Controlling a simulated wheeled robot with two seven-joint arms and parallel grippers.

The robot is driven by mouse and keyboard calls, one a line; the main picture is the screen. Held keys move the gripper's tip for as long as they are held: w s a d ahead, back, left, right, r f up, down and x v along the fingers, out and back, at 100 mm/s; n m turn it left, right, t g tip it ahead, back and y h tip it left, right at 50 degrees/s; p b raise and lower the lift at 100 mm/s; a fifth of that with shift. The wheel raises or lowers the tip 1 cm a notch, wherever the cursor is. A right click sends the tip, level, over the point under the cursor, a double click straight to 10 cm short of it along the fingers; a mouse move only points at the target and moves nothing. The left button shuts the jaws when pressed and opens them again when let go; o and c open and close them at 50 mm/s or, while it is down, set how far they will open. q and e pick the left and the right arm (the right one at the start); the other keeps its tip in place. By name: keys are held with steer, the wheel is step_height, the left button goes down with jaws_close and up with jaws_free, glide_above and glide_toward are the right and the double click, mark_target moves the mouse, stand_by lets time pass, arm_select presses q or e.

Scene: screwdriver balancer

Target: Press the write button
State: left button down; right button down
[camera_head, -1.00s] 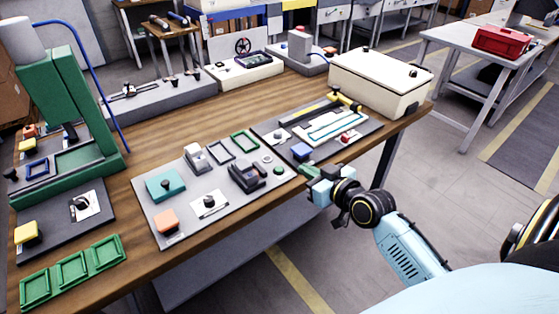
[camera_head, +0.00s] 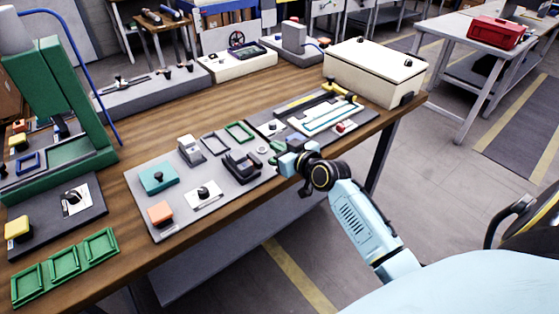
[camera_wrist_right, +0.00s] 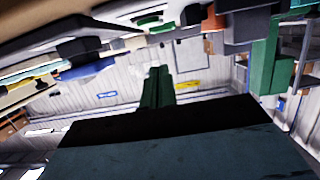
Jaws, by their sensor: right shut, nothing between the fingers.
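Several buttons are on the bench, and their labels are too small to read, so I cannot tell which is the write button. An orange button (camera_head: 160,213) and a teal block with a dark knob (camera_head: 158,177) are on the middle panel. My right gripper (camera_head: 274,152) is shut and empty, its green fingers over the near edge where the two panels meet. Its shut fingers also show in the wrist view (camera_wrist_right: 157,88). I cannot tell whether they touch anything. My left gripper is out of view.
A yellow button (camera_head: 17,228) is on the left panel, beside green trays (camera_head: 68,268). A small red knob (camera_head: 341,127) is on the right panel. A cream box (camera_head: 372,75) stands at the bench's right end. A green press (camera_head: 60,90) stands at the left.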

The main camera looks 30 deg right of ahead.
steer(key=f, duration=0.2)
steer(key=f+b, duration=0.1)
steer(key=shift+s+f, duration=0.25)
steer(key=shift+f, duration=0.2)
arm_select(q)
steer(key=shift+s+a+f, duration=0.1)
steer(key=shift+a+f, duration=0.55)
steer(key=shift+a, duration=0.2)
